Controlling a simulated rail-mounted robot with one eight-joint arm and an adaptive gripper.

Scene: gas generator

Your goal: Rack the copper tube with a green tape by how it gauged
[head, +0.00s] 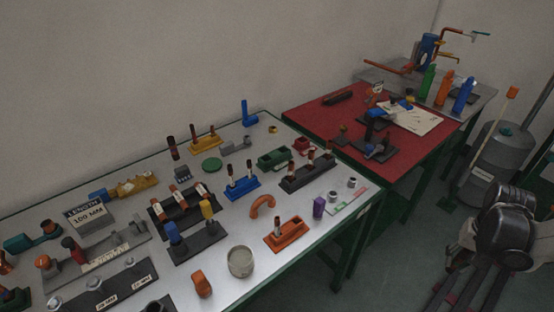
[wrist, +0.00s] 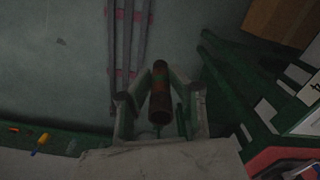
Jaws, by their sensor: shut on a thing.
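In the wrist view my gripper (wrist: 158,98) is shut on a dark reddish-brown copper tube (wrist: 160,108) with a green tape band near its middle. The tube stands out between the fingers, over the floor and clear of the table. The gripper and this tube do not show in the head view. On the metal table in the head view are a blue rack (head: 242,187), a dark rack (head: 307,177) and an orange rack (head: 284,236), each holding one or more upright taped tubes. A yellow rack (head: 206,144) with tubes stands at the back.
A grey block labelled "LENGTH 100 MM" (head: 88,218) stands at the left, near dark plates with MM labels (head: 107,290). A round grey cup (head: 240,262) and an orange elbow (head: 202,284) lie near the front edge. A red-topped table (head: 330,115) stands behind, at right.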

